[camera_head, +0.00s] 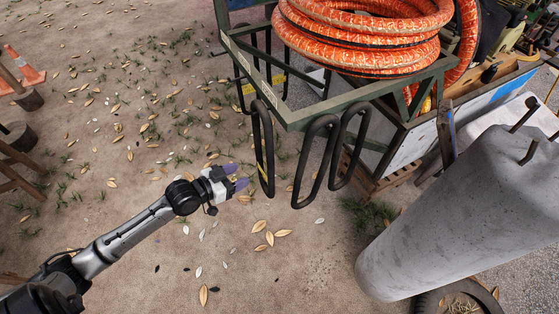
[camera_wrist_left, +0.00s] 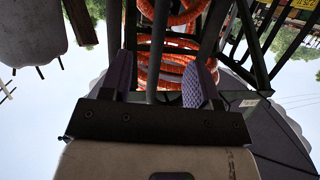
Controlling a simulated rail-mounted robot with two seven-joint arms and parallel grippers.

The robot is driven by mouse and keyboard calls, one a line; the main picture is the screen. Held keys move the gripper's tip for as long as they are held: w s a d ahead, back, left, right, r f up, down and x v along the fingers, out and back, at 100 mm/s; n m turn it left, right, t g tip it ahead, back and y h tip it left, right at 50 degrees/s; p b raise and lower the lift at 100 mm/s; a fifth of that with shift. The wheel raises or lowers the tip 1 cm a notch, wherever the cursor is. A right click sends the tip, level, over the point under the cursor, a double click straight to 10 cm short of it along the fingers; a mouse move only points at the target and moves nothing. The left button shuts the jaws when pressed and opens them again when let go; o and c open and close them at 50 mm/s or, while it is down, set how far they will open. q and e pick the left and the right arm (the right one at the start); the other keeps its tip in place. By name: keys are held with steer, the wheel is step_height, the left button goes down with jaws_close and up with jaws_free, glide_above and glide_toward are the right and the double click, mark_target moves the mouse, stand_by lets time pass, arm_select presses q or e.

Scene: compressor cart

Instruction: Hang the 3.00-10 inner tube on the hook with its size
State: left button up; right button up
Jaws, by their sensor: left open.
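My left gripper (camera_head: 243,176) is open just left of the left loop's lower part. In the left wrist view a grey bar or tube strand (camera_wrist_left: 158,50) shows between the open fingers (camera_wrist_left: 158,78); contact cannot be told. Metal pegs (camera_head: 526,115) stick out of a concrete post. My right gripper is not in view.
The green frame (camera_head: 300,115) carries coiled orange hose (camera_head: 365,40). The concrete post (camera_head: 460,215) leans at the right, with a tyre (camera_head: 430,300) at its foot. A traffic cone (camera_head: 24,66) stands far left. The leaf-strewn ground around my left arm is clear.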

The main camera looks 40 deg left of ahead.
mark_target(266, 147)
arm_select(q)
steer(key=w+d+r+t+b, duration=0.1)
steer(key=w+r, duration=0.1)
steer(key=w, duration=0.5)
steer(key=w+d+r+t+b, duration=0.2)
steer(key=w, duration=0.5)
steer(key=shift+d+h, duration=0.2)
steer(key=shift+h, duration=0.1)
steer(key=shift+r, duration=0.1)
steer(key=c, duration=0.3)
jaws_close()
stand_by(0.3)
